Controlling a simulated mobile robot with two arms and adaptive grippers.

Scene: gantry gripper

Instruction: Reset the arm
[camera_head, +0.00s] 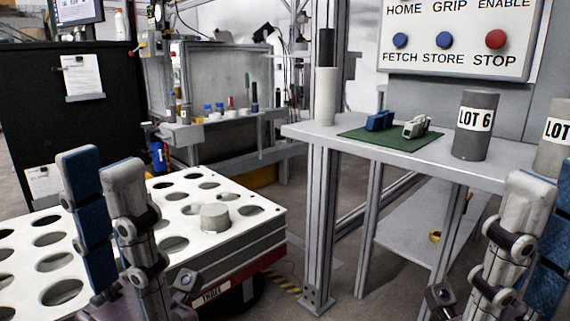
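A light grey control panel (465,60) stands upright above the grey table, cut off by the top edge of the view. Its upper labels read HOME, GRIP and ENABLE; what lies above them is out of view. Below them are a blue FETCH button (401,41), a blue STORE button (444,41) and a red STOP button (496,39). My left gripper (100,170) is at the lower left, fingers upright and apart, empty, in front of the white holed plate. My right gripper (545,195) is at the lower right, below the panel, partly cut off by the edge.
The grey table (330,130) carries a LOT 6 cylinder (474,145), another LOT cylinder (557,140), a green mat (368,136) with small blue and grey parts, and a white cylinder (325,97). A grey cylinder (215,218) sits in the holed plate (222,250).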

